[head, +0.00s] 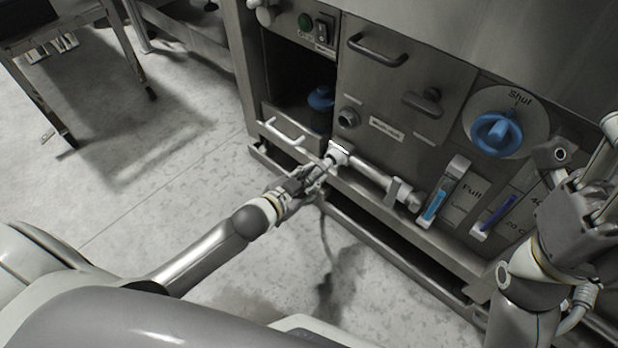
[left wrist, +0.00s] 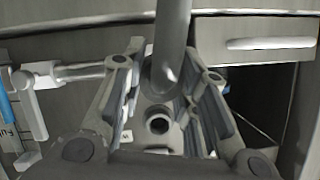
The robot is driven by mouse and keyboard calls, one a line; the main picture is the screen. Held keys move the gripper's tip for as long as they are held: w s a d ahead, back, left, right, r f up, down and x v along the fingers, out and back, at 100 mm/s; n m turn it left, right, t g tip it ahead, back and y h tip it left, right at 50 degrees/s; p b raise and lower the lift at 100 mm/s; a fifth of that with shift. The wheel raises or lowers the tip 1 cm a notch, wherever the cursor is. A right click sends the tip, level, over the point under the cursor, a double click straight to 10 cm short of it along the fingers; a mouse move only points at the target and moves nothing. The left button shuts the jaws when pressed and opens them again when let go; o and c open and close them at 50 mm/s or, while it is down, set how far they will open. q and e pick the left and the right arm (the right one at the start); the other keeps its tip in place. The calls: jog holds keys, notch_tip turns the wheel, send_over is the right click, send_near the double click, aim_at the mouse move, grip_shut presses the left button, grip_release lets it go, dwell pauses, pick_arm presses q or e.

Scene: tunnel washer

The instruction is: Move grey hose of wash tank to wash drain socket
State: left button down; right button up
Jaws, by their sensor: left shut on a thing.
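My left gripper (head: 322,174) is low at the washer front, beside the white collar (head: 339,152) at the near end of a light grey pipe. In the left wrist view its fingers (left wrist: 165,95) are closed around a thick grey hose (left wrist: 172,40), which runs out of the top of the picture. The fingers hide part of the hose, and its far end is not clear. A round socket (head: 348,117) sticks out of the panel above the gripper, apart from it, beside a small label too blurred to read. My right arm is at the right edge; its finger opening cannot be made out.
The light grey pipe (head: 375,178) runs right along the front to a bracket (head: 397,191). A drawer handle (head: 285,131) and an open bay with a blue-capped bottle (head: 320,100) are left of the socket. A blue valve knob (head: 497,134) is at right.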

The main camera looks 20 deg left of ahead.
pick_arm(q)
jog(key=shift+w, duration=0.2)
jog(key=shift+w+d, duration=0.2)
jog(key=shift+w, duration=0.2)
jog(key=shift+w+d, duration=0.1)
jog(key=shift+w, duration=0.2)
jog(key=shift+w+d, duration=0.15)
jog(key=shift+w, duration=0.2)
dwell(0.3)
jog(key=c, duration=1)
grip_release()
jog(key=shift+c, duration=0.2)
jog(key=shift+f, duration=0.1)
